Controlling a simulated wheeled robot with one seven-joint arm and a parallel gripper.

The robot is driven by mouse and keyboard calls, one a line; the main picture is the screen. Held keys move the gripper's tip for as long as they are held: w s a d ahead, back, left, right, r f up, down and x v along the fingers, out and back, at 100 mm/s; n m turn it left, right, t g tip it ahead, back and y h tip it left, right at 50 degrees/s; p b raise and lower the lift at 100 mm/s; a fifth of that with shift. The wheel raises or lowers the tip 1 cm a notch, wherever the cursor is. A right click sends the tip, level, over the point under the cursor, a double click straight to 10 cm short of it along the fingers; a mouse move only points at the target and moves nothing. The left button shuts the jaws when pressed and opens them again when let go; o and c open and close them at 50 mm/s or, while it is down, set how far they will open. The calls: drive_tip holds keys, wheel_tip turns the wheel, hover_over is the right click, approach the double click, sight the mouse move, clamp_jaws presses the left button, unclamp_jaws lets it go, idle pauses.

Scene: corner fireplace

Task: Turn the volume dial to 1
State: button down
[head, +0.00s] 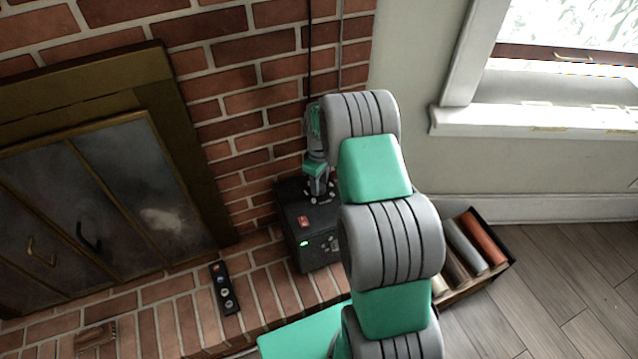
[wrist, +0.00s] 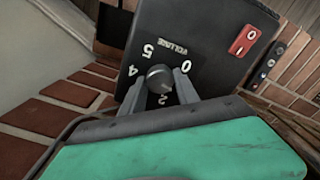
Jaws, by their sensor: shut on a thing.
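The volume dial (wrist: 159,77) is a round dark grey knob on the top face of a black box (wrist: 205,35), next to the printed word VOLUME. The numbers 0, 5, 4 and 2 show around it; 1 and 3 are not visible, with my fingers covering parts of the ring. Which number the dial points to I cannot tell. My gripper (wrist: 158,84) is shut on the dial, one grey finger on each side. In the head view my gripper (head: 318,190) is over the far part of the black box (head: 318,252), and the dial is hidden there.
A red switch (wrist: 249,35) marked 0 and 1 sits on the same box. A black remote (head: 224,288) lies on the brick hearth (head: 180,318) to the left. The brick wall (head: 240,105) is close behind. A crate (head: 492,279) of rolls stands at right.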

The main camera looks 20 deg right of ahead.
idle(0.5)
drive_tip(key=c, duration=0.9)
unclamp_jaws()
wheel_tip(320, 180, up, 8)
drive_tip(key=shift+f+p, duration=0.1)
drive_tip(key=shift+p, duration=0.55)
